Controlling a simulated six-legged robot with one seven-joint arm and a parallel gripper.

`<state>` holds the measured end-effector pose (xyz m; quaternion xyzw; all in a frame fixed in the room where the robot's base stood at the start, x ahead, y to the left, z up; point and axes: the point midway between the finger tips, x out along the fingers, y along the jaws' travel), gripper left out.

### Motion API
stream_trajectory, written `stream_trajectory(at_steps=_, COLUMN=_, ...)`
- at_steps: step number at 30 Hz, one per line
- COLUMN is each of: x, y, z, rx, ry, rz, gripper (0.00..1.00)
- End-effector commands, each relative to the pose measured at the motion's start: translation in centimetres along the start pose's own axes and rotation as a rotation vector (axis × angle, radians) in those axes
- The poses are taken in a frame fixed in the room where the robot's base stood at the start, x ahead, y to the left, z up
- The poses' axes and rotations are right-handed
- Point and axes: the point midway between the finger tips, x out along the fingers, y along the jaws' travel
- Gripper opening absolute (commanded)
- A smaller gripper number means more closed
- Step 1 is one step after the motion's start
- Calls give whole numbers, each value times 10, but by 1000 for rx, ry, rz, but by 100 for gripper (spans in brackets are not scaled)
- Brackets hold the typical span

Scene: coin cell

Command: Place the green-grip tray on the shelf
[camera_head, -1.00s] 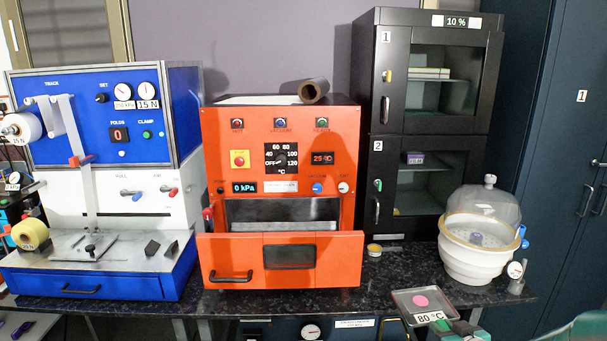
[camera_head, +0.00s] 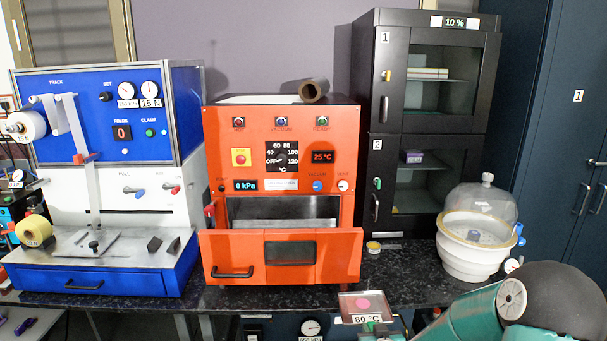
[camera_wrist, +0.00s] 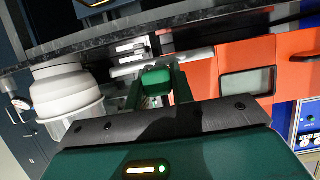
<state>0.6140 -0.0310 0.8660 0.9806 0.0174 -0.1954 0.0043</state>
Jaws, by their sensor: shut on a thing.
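The tray (camera_head: 348,302) is a small shallow metal tray with a pink disc on it and an "80 °C" label at its front. It is held level in front of the bench edge, below and right of the oven's open door. My gripper (camera_head: 378,330) is shut on its green grip (camera_wrist: 157,80), which shows between the fingers in the wrist view. The orange oven (camera_head: 285,130) has its front flap (camera_head: 235,252) folded down. The metal shelf (camera_head: 285,222) shows inside the opening and looks empty. The tray is apart from the oven.
A white desiccator (camera_head: 468,262) with a clear dome stands right of the oven. A small yellow-rimmed jar (camera_head: 374,248) sits between them. The blue machine (camera_head: 100,280) stands close on the left. A black two-door cabinet (camera_head: 425,75) is behind.

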Motion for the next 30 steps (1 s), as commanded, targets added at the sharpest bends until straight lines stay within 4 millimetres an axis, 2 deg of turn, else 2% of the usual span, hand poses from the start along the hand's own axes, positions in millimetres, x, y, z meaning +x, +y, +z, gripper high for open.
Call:
stream_trajectory(at_steps=1, x=3, y=-14, z=10, rx=5, ry=-3, rz=5, gripper=0)
stream_trajectory(at_steps=5, x=6, y=-30, z=23, rx=12, ry=-1, rz=26, gripper=0)
stream_trajectory(at_steps=8, x=4, y=-32, z=37, rx=14, ry=-4, rz=34, gripper=0)
stream_trajectory(at_steps=12, x=-4, y=-32, z=71, rx=15, ry=-7, rz=34, gripper=0)
stream_trajectory(at_steps=16, x=-13, y=-34, z=94, rx=15, ry=-2, rz=33, gripper=0)
stream_trajectory(at_steps=19, x=-16, y=-34, z=100, rx=14, ry=2, rz=33, gripper=0)
stream_trajectory(at_steps=30, x=-16, y=-35, z=100, rx=14, ry=3, rz=30, gripper=0)
